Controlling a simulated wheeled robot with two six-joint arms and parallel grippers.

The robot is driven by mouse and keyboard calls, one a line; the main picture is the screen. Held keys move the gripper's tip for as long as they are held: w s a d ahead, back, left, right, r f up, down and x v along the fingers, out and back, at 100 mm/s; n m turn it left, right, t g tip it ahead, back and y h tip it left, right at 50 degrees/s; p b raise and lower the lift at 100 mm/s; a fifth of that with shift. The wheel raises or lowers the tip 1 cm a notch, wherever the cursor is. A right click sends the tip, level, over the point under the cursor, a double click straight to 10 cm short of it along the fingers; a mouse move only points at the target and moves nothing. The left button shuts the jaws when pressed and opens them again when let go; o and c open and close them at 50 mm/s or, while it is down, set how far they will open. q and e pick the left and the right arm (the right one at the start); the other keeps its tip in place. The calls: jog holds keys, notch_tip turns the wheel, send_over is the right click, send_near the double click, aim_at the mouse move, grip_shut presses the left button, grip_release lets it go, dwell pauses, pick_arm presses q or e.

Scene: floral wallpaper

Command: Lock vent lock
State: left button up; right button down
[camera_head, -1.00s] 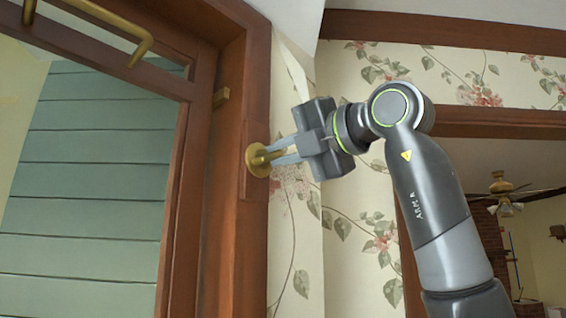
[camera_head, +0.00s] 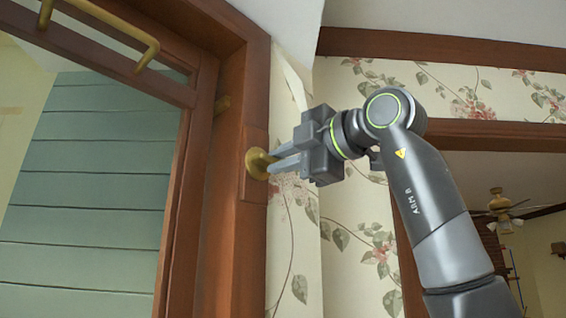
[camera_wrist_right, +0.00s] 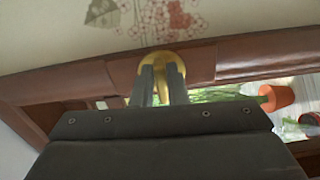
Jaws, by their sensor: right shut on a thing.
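The vent lock (camera_head: 258,163) is a round brass piece with a knob, fixed to the brown wooden frame beside the window. In the right wrist view the brass lock (camera_wrist_right: 161,68) shows between and behind the two fingers. My right gripper (camera_head: 272,161) reaches in from the right, with its fingers shut on the lock's knob. The fingers hide part of the knob. My left gripper is in none of the views.
A brass handle (camera_head: 112,38) is on the window sash at upper left. Floral wallpaper (camera_head: 300,230) lies right of the frame, and a doorway is at far right.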

dwell(0.3)
jog(key=c, duration=1.5)
grip_release()
jog(key=shift+w+d, duration=0.15)
jog(key=shift+o, duration=0.2)
jog(key=b+v, duration=0.5)
jog(key=v, duration=1.2)
jog(key=shift+d+b, duration=0.25)
jog(key=shift+b, duration=0.05)
